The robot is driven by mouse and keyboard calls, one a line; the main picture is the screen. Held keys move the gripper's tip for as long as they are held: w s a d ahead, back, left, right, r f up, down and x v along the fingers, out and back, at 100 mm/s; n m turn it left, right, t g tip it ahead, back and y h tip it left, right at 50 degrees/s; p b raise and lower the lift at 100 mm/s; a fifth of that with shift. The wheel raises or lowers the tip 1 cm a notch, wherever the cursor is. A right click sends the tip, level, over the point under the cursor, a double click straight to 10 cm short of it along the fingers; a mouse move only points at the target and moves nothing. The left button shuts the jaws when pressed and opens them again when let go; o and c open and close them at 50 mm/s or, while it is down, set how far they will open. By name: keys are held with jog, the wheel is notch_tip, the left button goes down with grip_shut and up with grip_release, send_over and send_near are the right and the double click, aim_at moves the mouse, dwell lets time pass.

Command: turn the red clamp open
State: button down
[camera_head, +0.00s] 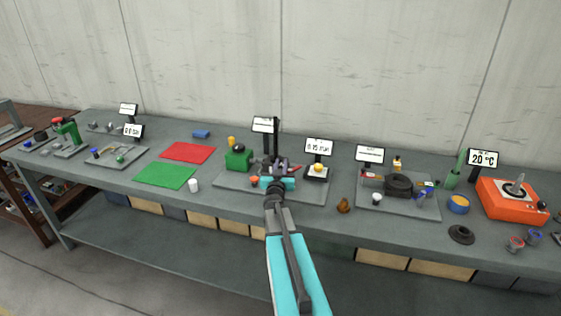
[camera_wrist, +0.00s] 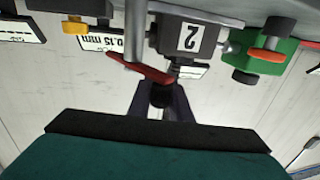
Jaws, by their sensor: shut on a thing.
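I cannot tell exactly how that piece joins the bar. In the head view my gripper (camera_head: 274,184) reaches the front of the device with the black post (camera_head: 272,140). The clamp is too small and covered to make out clearly there.
Red (camera_head: 187,152) and green (camera_head: 166,175) mats lie left.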

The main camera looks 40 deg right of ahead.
jog(key=shift+d+r+m+g+h+p, duration=0.15)
jog(key=shift+r+m+g+h+p, duration=0.25)
jog(key=shift+p, duration=1.2)
jog(key=shift+d+f+m+g+h+p, duration=0.1)
jog(key=shift+f+m+g+h+p, duration=0.2)
jog(key=shift+m+g+h+p, duration=0.4)
jog(key=shift+f+g, duration=0.15)
jog(key=shift+g, duration=0.15)
jog(key=c, duration=1.6)
grip_release()
jog(key=b+v, duration=0.5)
jog(key=v, duration=0.9)
